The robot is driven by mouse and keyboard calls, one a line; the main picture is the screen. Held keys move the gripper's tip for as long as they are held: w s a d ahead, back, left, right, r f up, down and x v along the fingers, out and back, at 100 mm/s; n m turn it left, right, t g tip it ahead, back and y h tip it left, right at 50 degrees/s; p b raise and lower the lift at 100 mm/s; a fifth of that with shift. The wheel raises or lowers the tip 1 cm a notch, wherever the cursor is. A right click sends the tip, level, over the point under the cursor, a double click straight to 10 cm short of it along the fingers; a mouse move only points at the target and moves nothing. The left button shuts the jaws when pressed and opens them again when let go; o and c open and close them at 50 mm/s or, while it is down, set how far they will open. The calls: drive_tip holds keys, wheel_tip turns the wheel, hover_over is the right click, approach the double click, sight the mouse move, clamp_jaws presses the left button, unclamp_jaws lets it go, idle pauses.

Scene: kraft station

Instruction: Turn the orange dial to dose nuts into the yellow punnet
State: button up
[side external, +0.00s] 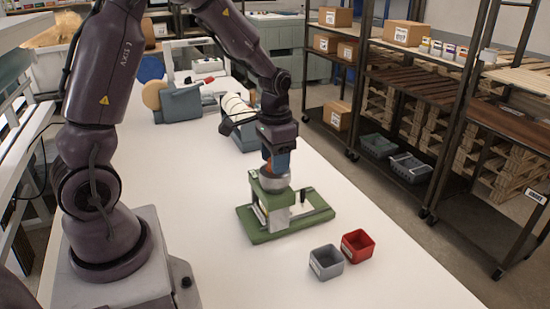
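My gripper (277,172) is at the end of my arm, low over a green-based device (285,222) on the white table. It is small here, and I cannot make out its fingers or whether it touches the device. A small orange patch shows beside a blue part just under my wrist; I cannot tell whether it is the orange dial. I see no yellow punnet. A grey punnet (326,263) and a red punnet (358,245) stand side by side in front of the device and look empty. No nuts can be made out.
Behind, on the white table (390,285), stand a blue-grey device (178,104) with a tan disc and another with a white cylinder (237,108), partly hidden by my arm. Shelves with cardboard boxes (404,33) line the right. The table's front right is clear.

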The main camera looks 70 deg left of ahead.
drive_tip(key=shift+o, duration=0.9)
wheel_tip(320, 180, up, 13)
wheel_tip(320, 180, down, 13)
drive_tip(key=n, duration=1.5)
